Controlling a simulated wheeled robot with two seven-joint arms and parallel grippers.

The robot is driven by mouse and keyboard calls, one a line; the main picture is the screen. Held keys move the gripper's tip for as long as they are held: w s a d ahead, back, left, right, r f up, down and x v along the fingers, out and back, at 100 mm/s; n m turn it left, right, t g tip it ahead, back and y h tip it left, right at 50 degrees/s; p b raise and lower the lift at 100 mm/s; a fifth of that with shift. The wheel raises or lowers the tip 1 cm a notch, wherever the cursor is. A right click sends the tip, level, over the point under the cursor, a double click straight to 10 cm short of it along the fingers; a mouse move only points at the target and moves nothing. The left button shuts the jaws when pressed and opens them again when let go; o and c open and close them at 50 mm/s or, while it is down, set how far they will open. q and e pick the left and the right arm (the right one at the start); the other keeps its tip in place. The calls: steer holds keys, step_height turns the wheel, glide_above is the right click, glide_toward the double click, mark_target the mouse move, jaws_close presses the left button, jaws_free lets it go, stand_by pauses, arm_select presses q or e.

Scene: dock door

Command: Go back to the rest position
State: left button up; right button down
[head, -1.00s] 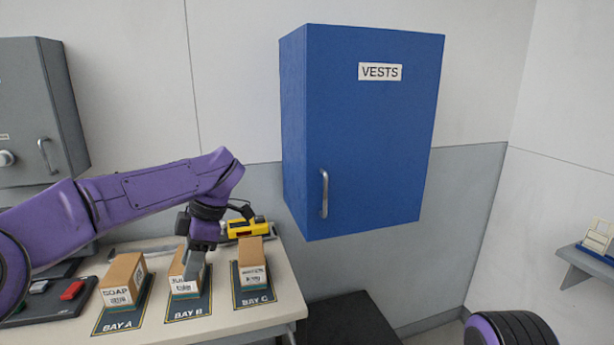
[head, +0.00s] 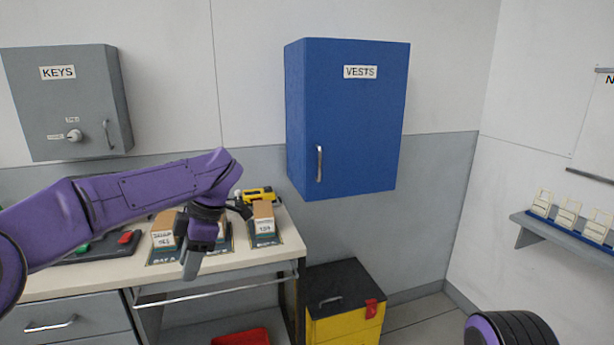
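My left arm comes in from the left, and its gripper (head: 191,262) hangs pointing down in front of the bench. Its fingers are seen edge-on, so I cannot tell whether they are apart; no held object shows. Behind it on the bench, a labelled carton (head: 163,230) stands on the left bay mat and another carton (head: 264,219) on the right bay mat. The carton on the middle mat is mostly hidden by my gripper. My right gripper is out of view; only a purple and black part of my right arm shows at the lower right.
The bench (head: 80,286) has a drawer and a front rail. A yellow tool (head: 259,194) lies behind the cartons. A grey KEYS cabinet (head: 70,105) and a blue VESTS cabinet (head: 355,125) hang shut. A yellow bin (head: 345,322) stands below. A shelf (head: 565,238) is at right.

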arm_select(q)
steer(key=w+a+f+n+t+y, duration=0.1)
steer(key=w+a+f+t+y, duration=0.3)
steer(key=a+f+t+y, duration=0.15)
steer(key=s+f+m+t+b, duration=0.1)
steer(key=s+f+m+t, duration=0.2)
steer(key=f, duration=0.6)
steer(key=s+f+m+t, duration=0.1)
steer(key=f+m+t, duration=0.3)
steer(key=f, duration=0.5)
steer(key=s+d+f+m+g+h+b, duration=0.15)
steer(key=s+f+m+h, duration=0.45)
steer(key=s+f, duration=0.75)
steer(key=s+a+f+m+g, duration=0.1)
steer(key=s+f+m+g, duration=0.1)
steer(key=s, duration=0.9)
steer(key=s+a+f+m+g, duration=0.2)
steer(key=s+f+g, duration=0.2)
steer(key=s+f, duration=0.3)
steer(key=s+b, duration=0.1)
steer(key=s, duration=0.3)
steer(key=shift+s+a+f+m, duration=0.15)
steer(key=shift+s+m, duration=0.15)
steer(key=shift+s, duration=0.05)
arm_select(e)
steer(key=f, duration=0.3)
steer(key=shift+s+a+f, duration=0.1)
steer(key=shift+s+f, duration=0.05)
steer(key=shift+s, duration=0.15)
